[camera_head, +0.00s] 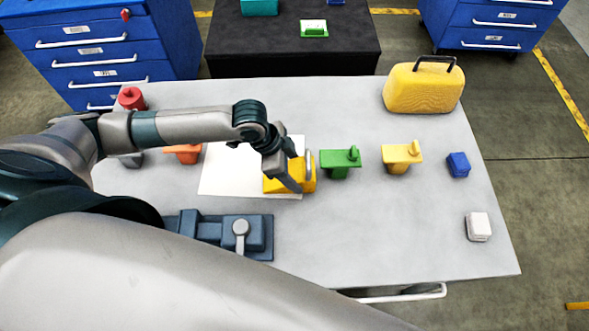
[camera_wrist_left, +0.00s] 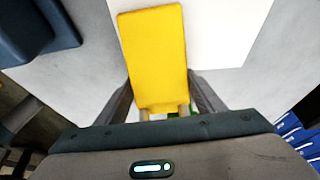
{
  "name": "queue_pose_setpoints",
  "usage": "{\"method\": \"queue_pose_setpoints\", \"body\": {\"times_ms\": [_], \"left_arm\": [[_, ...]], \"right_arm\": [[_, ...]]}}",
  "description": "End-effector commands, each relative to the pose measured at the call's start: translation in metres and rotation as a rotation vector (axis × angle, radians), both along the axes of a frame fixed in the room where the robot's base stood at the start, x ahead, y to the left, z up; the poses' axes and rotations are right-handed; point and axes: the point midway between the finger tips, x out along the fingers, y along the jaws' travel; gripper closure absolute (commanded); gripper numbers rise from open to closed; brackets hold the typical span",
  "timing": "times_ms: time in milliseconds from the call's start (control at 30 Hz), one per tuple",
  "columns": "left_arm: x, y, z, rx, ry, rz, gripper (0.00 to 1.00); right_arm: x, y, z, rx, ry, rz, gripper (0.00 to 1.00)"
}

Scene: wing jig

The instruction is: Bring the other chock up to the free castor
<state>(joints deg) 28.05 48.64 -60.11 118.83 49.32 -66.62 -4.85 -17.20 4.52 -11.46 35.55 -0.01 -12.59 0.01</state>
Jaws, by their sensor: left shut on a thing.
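A yellow chock (camera_head: 308,182), block-shaped with a pale grey loop handle, is over the right edge of a white sheet on the grey table. My left gripper (camera_head: 287,172) is shut on the chock, reaching down from above. In the left wrist view the yellow chock (camera_wrist_left: 155,50) fills the space between the two fingers. I cannot tell whether the chock rests on the sheet or is just above it. No castor can be made out in either view. My right gripper is not in view.
The white sheet (camera_head: 225,170) lies mid-table. A green part (camera_head: 340,162), a yellow-orange part (camera_head: 398,160), a blue block (camera_head: 458,164) and a white block (camera_head: 478,226) stand to the right. A blue-grey vise (camera_head: 258,237) is in front. A yellow case (camera_head: 424,90) stands at the back right.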

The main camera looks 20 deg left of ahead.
Motion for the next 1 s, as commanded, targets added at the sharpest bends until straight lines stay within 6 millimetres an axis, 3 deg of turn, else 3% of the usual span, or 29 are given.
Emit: {"method": "queue_pose_setpoints", "body": {"times_ms": [67,100,167,667,1000], "left_arm": [[0.001,-0.001,0.000,-0.002,-0.002,-0.001,0.87],[0.000,0.000,-0.002,0.000,0.000,0.000,0.35],[0.000,0.000,-0.002,-0.001,0.000,0.000,0.21],[0.000,0.002,0.005,0.000,-0.001,0.000,0.19],[-0.007,0.018,0.048,0.000,-0.005,0.000,0.19]], "right_arm": [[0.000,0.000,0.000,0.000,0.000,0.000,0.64],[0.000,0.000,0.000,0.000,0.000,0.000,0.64],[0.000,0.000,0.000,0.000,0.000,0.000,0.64],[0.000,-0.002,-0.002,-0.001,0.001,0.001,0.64],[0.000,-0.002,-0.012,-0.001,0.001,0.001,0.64]]}}
